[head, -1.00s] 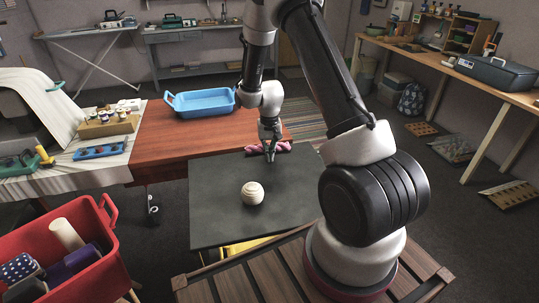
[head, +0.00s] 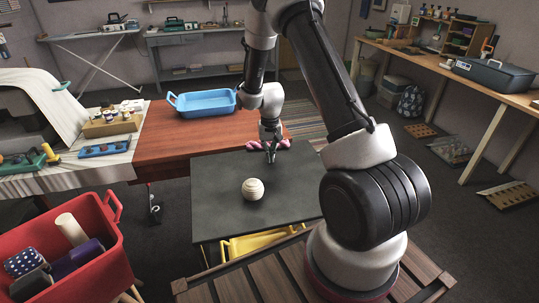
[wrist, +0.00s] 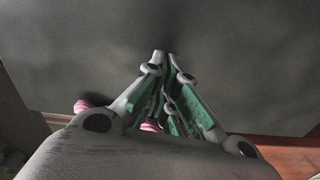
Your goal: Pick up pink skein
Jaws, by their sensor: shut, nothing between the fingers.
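The pink skein (head: 284,144) lies across the far edge of the dark table top (head: 215,215). My gripper (head: 271,161) hides its middle in the head view, and its ends show on both sides. In the wrist view, two bits of the skein show, one at the left (wrist: 82,105) and one behind the fingers (wrist: 150,126). My gripper also shows in the wrist view (wrist: 165,58), its green-padded fingers shut and empty. The fingertips are on the near side of the skein, over bare dark surface. I cannot tell whether they touch the table.
A cream yarn ball (head: 253,189) sits on the dark top, nearer to me. A blue basket (head: 205,102) stands on the reddish-brown table (head: 165,150) behind. A yellow bin (head: 262,243) shows under the dark top's front edge. A red bin (head: 110,262) is at the left.

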